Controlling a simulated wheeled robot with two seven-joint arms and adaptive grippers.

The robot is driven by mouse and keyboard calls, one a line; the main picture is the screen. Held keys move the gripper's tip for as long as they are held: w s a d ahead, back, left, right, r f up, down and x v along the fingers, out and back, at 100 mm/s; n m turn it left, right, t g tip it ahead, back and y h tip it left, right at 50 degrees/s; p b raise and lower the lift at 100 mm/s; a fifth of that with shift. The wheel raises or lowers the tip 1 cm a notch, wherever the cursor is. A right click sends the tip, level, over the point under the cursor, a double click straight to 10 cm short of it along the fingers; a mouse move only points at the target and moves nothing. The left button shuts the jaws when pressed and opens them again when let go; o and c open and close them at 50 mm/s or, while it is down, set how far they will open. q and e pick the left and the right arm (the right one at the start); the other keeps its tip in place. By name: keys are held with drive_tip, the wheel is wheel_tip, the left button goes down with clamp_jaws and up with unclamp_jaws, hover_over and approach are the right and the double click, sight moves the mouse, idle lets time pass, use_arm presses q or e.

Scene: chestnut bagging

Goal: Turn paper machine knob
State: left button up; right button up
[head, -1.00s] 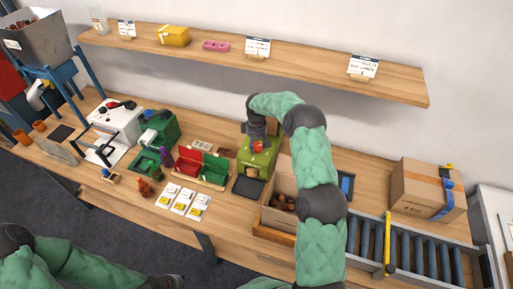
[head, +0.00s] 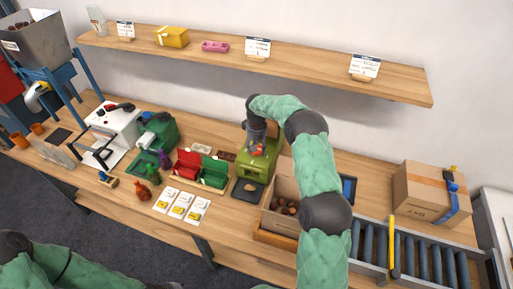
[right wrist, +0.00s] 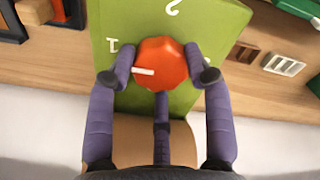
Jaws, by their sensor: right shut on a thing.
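The green paper machine (head: 256,168) stands on the workbench, left of the open cardboard box. In the right wrist view its green face (right wrist: 200,22) carries the numerals 1 and 2. Its orange-red knob (right wrist: 165,66) has a white pointer line aimed left, just below the 1. My right gripper (right wrist: 168,75) has its purple fingers on either side of the knob, shut on it. In the head view my right gripper (head: 257,148) is over the machine's top and partly hides the knob. My left arm shows at the bottom left; its gripper is out of view.
A black tray (head: 243,192) lies in front of the machine with a small pale thing on it. The box of chestnuts (head: 273,217) is close on the right, under my right arm. Red and green bins (head: 213,180) stand on the left. A shelf (head: 300,67) runs behind.

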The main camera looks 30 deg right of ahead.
drive_tip(key=shift+f, duration=0.1)
drive_tip(key=o, duration=1.1)
drive_tip(key=shift+o, duration=0.2)
wheel_tip(320, 180, up, 12)
idle(0.3)
